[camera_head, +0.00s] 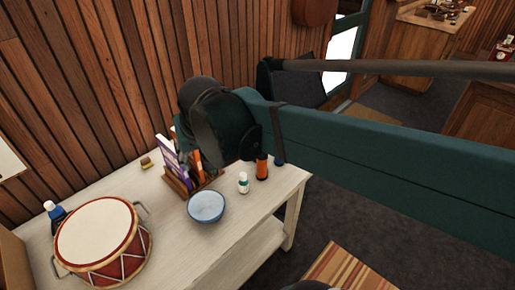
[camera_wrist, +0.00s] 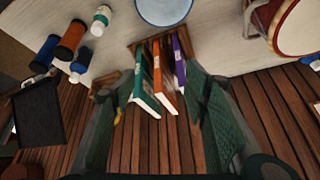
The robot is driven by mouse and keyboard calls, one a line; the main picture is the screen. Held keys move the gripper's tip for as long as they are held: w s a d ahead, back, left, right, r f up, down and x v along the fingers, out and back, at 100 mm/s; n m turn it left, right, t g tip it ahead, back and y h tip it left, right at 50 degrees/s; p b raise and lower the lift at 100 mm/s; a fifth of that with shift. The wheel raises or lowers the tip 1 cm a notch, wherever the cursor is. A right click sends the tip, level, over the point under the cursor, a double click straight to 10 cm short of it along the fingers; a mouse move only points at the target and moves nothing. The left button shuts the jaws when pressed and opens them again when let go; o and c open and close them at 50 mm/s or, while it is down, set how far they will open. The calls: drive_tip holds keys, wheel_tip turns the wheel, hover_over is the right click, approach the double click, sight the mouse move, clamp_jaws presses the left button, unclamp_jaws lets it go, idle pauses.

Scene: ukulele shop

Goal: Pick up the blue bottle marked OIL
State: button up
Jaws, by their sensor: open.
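Blue bottles show in more than one place, and I cannot read OIL on any of them. In the wrist view, a blue bottle with a white cap (camera_wrist: 79,66) is at the left, beside a longer dark blue one (camera_wrist: 46,52). In the head view, a blue bottle with a white cap (camera_head: 54,211) stands behind the drum at the far left; part of one shows at the right edge of the wrist view (camera_wrist: 312,63). My gripper (camera_wrist: 160,85) is open and empty, its fingers either side of the books in view, apart from the bottles. My arm hides part of the table's right end.
Books in a wooden rack (camera_head: 178,182), a blue bowl (camera_head: 206,207), a white bottle with a green label (camera_head: 243,184) and an orange-brown bottle (camera_head: 262,169) crowd the right half of the table. A red drum (camera_head: 103,242) fills the left. A wood-plank wall stands behind.

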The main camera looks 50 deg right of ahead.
drive_tip(key=w+d+f+m+g+h+p, duration=0.1)
drive_tip(key=w+d+m+g+p, duration=0.35)
drive_tip(key=d, duration=0.95)
drive_tip(key=w+d+f+m+g+h+p, duration=0.15)
drive_tip(key=d+m+p, duration=0.5)
drive_tip(key=d, duration=0.65)
wheel_tip(320, 180, down, 12)
drive_tip(key=s+m+t+b, duration=0.1)
drive_tip(key=b, duration=0.1)
drive_tip(key=shift+r, duration=0.15)
drive_tip(key=shift+d, duration=0.15)
drive_tip(key=shift+x, duration=1.3)
drive_tip(key=shift+b+x, duration=0.7)
drive_tip(key=shift+x, duration=1.9)
drive_tip(key=shift+w, duration=0.1)
